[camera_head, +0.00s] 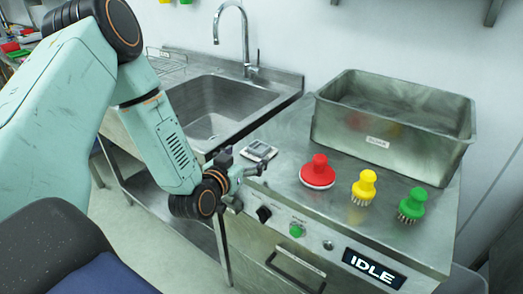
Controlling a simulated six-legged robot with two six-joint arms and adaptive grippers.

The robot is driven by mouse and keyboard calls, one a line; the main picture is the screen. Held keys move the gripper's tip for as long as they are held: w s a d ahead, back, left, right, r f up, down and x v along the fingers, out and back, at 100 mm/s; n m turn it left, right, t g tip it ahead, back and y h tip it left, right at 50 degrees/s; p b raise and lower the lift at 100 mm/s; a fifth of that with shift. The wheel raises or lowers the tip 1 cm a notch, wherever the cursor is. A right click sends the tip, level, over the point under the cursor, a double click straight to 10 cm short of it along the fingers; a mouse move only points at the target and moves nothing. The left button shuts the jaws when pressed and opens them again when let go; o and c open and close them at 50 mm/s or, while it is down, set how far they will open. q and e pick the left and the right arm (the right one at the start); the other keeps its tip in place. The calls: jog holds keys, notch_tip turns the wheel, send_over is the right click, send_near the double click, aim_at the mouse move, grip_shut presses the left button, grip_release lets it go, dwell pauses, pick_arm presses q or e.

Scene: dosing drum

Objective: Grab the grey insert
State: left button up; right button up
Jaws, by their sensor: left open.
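A small flat grey square piece (260,150) with a lighter frame lies on the steel worktop near its left edge. It looks like the grey insert, but it is too small to be sure. My left gripper (244,166) is open and empty beside it, just in front of the piece at the worktop's left edge. The fingers are small in view, and I cannot tell whether they touch the piece. My right gripper is not in view.
A red pusher (318,172), a yellow brush (364,188) and a green brush (412,206) stand on the worktop. A steel bin (390,135) stands behind them. A sink (215,105) with a tap is at left. The front panel has knobs, a handle and an IDLE display (374,268).

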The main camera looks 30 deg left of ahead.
aim_at(253, 150)
pick_arm(q)
jog(key=x, duration=0.5)
jog(key=shift+w+a+f+b, duration=0.15)
jog(key=shift+a+f+b, duration=0.2)
jog(key=shift+f+b, duration=0.1)
jog(key=shift+w+d, duration=0.1)
jog(key=shift+w, duration=0.15)
jog(key=shift+d+r, duration=0.3)
jog(key=shift+w+a+f, duration=0.15)
jog(key=shift+a+f, duration=0.1)
jog(key=shift+a, duration=0.15)
jog(key=shift+c, duration=1.2)
jog(key=shift+d+r, duration=0.2)
jog(key=shift+d, duration=0.1)
jog(key=c, duration=0.6)
jog(key=shift+a+f, duration=0.1)
jog(key=shift+a, duration=0.1)
jog(key=c, duration=0.4)
notch_tip(253, 150, up, 9)
jog(key=shift+r+p, duration=0.1)
jog(key=shift+p, duration=1.1)
jog(key=shift+r, duration=0.3)
